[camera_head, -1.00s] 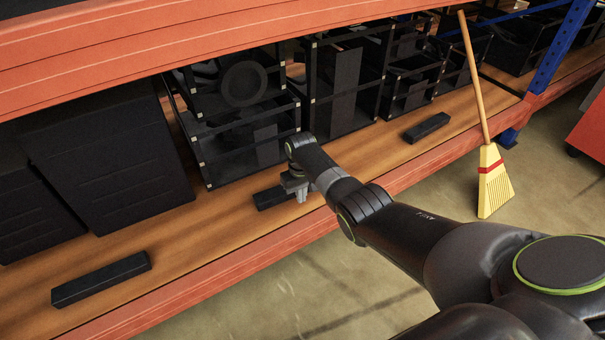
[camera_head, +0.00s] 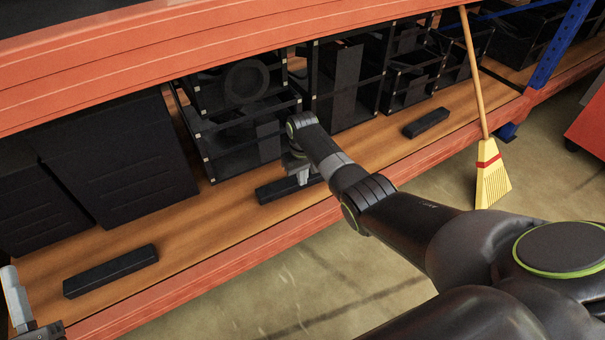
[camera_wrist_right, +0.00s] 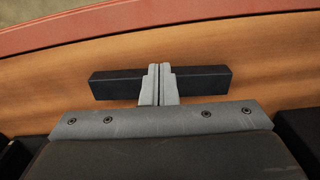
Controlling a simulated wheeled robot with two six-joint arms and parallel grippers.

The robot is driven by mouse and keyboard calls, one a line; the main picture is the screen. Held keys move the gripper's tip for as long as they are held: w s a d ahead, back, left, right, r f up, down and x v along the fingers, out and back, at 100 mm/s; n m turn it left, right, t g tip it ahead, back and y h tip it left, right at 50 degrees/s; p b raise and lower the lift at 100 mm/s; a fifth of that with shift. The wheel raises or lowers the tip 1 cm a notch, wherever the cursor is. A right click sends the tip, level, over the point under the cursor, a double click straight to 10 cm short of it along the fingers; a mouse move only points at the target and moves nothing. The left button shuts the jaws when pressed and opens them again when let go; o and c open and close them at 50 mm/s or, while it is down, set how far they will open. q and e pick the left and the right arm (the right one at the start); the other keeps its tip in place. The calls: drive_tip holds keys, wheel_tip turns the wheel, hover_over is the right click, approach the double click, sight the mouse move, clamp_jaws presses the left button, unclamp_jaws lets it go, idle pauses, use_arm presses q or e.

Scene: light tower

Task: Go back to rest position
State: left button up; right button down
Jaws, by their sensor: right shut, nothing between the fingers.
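My right gripper (camera_head: 301,178) reaches over the shelf board from the right. In the right wrist view its two grey fingers (camera_wrist_right: 157,82) are shut together with nothing between them. A black block (camera_head: 277,189) lies on the board below the fingers; in the wrist view the block (camera_wrist_right: 205,80) shows on both sides of them. Whether they touch it I cannot tell. Part of my left gripper (camera_head: 18,300) shows at the bottom left edge of the head view; the rest is cut off, so its opening is unclear.
More black blocks lie at the left (camera_head: 110,271) and right (camera_head: 426,122) of the wooden board. Black bins (camera_head: 120,155) and black-framed racks stand behind. An orange beam (camera_head: 230,60) runs overhead. A broom (camera_head: 492,180) leans at the right. The floor in front is clear.

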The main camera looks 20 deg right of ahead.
use_arm(q)
drive_tip(key=shift+w+a+f+g, duration=0.1)
drive_tip(key=shift+w+f+g, duration=0.1)
drive_tip(key=shift+f+g, duration=0.3)
drive_tip(key=shift+w+a+f+g, duration=0.1)
drive_tip(key=shift+w+f+g, duration=0.15)
drive_tip(key=shift+f, duration=0.35)
use_arm(e)
drive_tip(key=shift+r, duration=0.3)
